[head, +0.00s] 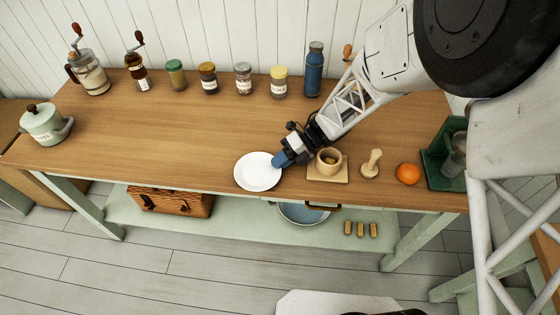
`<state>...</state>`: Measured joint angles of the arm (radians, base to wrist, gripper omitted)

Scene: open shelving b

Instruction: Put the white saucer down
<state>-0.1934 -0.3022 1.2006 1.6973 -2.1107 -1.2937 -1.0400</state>
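The white saucer (257,173) is near the front edge of the wooden tabletop, left of the mortar. It looks level, and its near rim reaches the line of the table's front edge. I cannot tell whether it touches the wood or is held just above it. My gripper (281,159) comes in from the upper right, with its blue fingers at the saucer's right rim. It appears shut on that rim; the lower finger is hidden.
A mortar (330,157) on a board, a pestle (372,164), an orange (408,174) and a green crate (434,170) stand to the right. Several jars, grinders and a blue bottle (314,70) line the back. A lidded pot (46,124) is far left. The tabletop's left middle is clear.

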